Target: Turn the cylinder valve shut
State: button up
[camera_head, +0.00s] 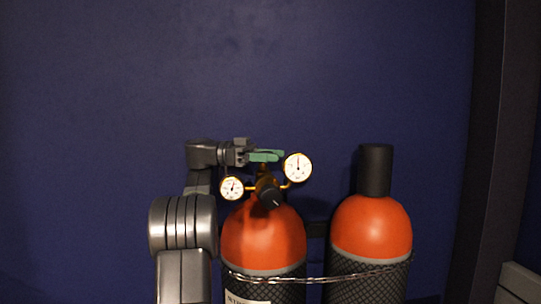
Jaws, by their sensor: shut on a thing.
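The left cylinder (262,238) has an orange top and a dark meshed body, and it stands upright. A brass regulator with two round white gauges, a left gauge (232,188) and a right gauge (298,168), sits on top of it. A black knob (270,197) faces me below the gauges. My gripper (250,154) reaches in from the left and is shut on the left side of the handwheel. The fingertips are small and partly hidden.
A second orange-topped cylinder (372,228) with a black cap (375,170) stands to the right. A chain (318,280) runs across both cylinders. A dark blue wall (120,90) is behind. A dark post (497,150) stands at the right. The space above the valve is clear.

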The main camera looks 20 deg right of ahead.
jog(key=shift+r, duration=0.1)
jog(key=o, duration=1)
jog(key=shift+c, duration=0.2)
notch_tip(320, 180, up, 10)
jog(key=p, duration=0.3)
